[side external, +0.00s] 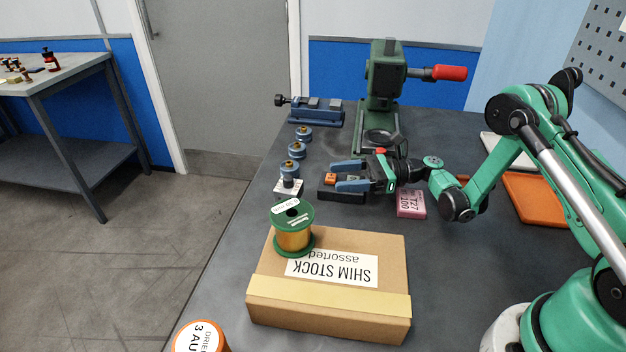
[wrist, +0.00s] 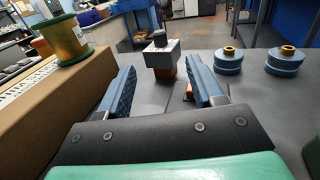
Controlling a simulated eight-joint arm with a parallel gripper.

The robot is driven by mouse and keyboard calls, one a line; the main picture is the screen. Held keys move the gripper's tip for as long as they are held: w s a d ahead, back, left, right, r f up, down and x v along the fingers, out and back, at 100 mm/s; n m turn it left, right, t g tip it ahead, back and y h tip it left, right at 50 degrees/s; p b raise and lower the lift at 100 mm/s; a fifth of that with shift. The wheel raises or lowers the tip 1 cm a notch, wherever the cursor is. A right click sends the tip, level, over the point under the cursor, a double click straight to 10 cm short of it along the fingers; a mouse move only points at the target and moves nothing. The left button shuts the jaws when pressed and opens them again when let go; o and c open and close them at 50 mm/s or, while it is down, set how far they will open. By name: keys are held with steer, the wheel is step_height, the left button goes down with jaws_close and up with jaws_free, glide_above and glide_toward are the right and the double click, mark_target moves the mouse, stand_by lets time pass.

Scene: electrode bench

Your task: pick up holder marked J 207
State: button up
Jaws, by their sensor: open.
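My gripper (side external: 338,178) is open, with its two blue fingers apart low over the bench; it also shows in the wrist view (wrist: 162,82). A small pale block (side external: 288,188) with dark marks and a grey round top stands just left of the fingertips. In the wrist view a grey block (wrist: 162,58) with a dark top and an orange-brown lower part shows between and beyond the fingers. An orange piece (side external: 330,178) on a dark base lies at the fingers in the side view. I cannot read J 207 on anything.
Several blue cylinders with brass tops (side external: 296,149) stand in a row behind the pale block. A cardboard box (side external: 330,312) bears a green spool (side external: 293,228) in front. A green press (side external: 385,75), blue vise (side external: 318,113) and pink block (side external: 411,203) stand nearby.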

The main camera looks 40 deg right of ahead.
mark_target(288, 176)
steer(key=x, duration=1)
steer(key=shift+w+a, duration=0.15)
steer(key=shift+a, duration=0.1)
steer(key=shift+c, duration=0.3)
jaws_close()
stand_by(0.7)
